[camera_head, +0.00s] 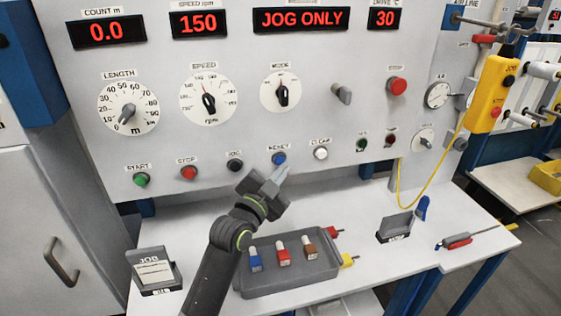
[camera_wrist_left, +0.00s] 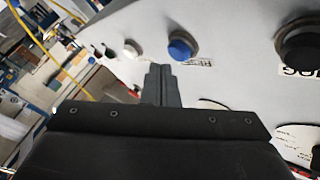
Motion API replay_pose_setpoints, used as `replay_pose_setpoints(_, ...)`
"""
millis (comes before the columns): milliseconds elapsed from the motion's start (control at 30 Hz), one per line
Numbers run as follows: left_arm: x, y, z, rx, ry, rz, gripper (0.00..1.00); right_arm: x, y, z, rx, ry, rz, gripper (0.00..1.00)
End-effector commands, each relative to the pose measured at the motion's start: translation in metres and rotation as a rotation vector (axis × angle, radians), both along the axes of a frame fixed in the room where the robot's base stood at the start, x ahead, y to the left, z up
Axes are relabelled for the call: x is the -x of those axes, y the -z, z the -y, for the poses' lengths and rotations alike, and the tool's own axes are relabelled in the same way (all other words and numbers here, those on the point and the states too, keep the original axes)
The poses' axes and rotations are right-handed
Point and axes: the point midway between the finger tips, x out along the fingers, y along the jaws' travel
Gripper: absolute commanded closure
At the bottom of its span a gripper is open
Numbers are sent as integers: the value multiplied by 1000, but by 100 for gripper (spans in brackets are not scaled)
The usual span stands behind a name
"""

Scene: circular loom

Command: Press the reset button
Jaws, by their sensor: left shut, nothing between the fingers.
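The blue reset button (camera_head: 279,158) sits on the lower row of the grey control panel, under a small label reading RESET. In the left wrist view the blue button (camera_wrist_left: 182,46) is just beyond and slightly right of the fingertips. My left gripper (camera_head: 282,174) is shut and empty, with its tips just below and close to the button. The shut fingers also show in the left wrist view (camera_wrist_left: 160,72). I cannot tell whether they touch the panel, but the button is not covered. My right gripper is not in view.
The black JOG button (camera_head: 235,165) and white CLAMP button (camera_head: 320,154) flank the reset button. Below, a grey tray (camera_head: 290,288) with coloured pieces stands on the white bench. A JOB card holder (camera_head: 154,270) stands left. The display (camera_head: 300,19) reads JOG ONLY.

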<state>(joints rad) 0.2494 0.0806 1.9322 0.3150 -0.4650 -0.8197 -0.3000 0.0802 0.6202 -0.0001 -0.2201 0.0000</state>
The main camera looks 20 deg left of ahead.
Motion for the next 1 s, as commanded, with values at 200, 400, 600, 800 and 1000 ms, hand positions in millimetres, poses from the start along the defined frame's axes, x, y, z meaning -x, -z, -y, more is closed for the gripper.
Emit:
replay_pose_setpoints(200, 15, 1, 11, 4, 1, 0, 100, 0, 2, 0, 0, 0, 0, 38)
replay_pose_setpoints(400, 32, 1, 22, 5, 1, 0, 100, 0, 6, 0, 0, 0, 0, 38)
replay_pose_setpoints(600, 41, 0, 27, 1, -1, 0, 100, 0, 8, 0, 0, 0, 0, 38)
replay_pose_setpoints(800, 41, 0, 28, 0, 0, 0, 100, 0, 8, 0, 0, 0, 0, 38)
replay_pose_setpoints(1000, 41, 0, 28, 0, 0, 0, 100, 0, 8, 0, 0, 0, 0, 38)
